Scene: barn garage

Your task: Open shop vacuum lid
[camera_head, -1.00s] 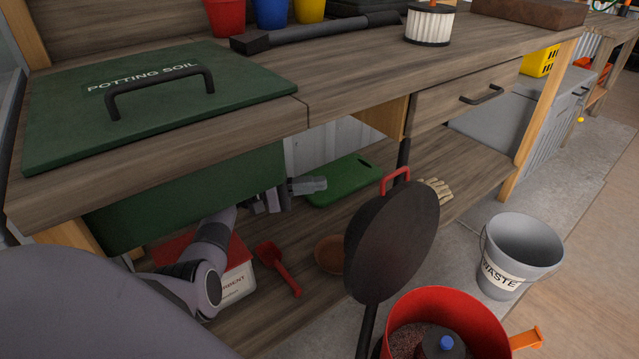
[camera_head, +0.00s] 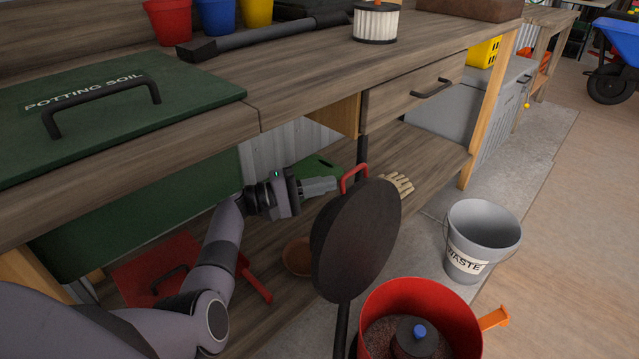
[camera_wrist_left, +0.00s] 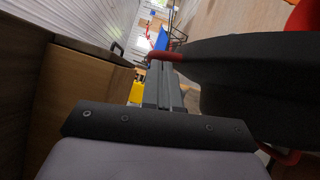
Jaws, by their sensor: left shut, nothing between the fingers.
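The shop vacuum's red drum (camera_head: 371,312) stands at the bottom of the head view, its top uncovered. Dark debris and a black part with a blue knob (camera_head: 420,331) show inside. The dark round lid (camera_head: 357,243) stands steeply up at the drum's left side, with a red handle (camera_head: 353,172) at its upper edge. My left gripper (camera_head: 334,185) is shut and empty just left of the handle. In the left wrist view, the shut fingers (camera_wrist_left: 164,86) point toward the red handle (camera_wrist_left: 165,56), with the lid (camera_wrist_left: 255,85) to their right. Contact cannot be told. My right gripper is not in view.
The workbench (camera_head: 300,85) with the green potting soil lid (camera_head: 110,110) overhangs my left arm. Its lower shelf holds a red box (camera_head: 150,262), a brown pot (camera_head: 297,257) and a glove (camera_head: 398,184). A grey waste bucket (camera_head: 480,240) stands right. Floor farther right is clear.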

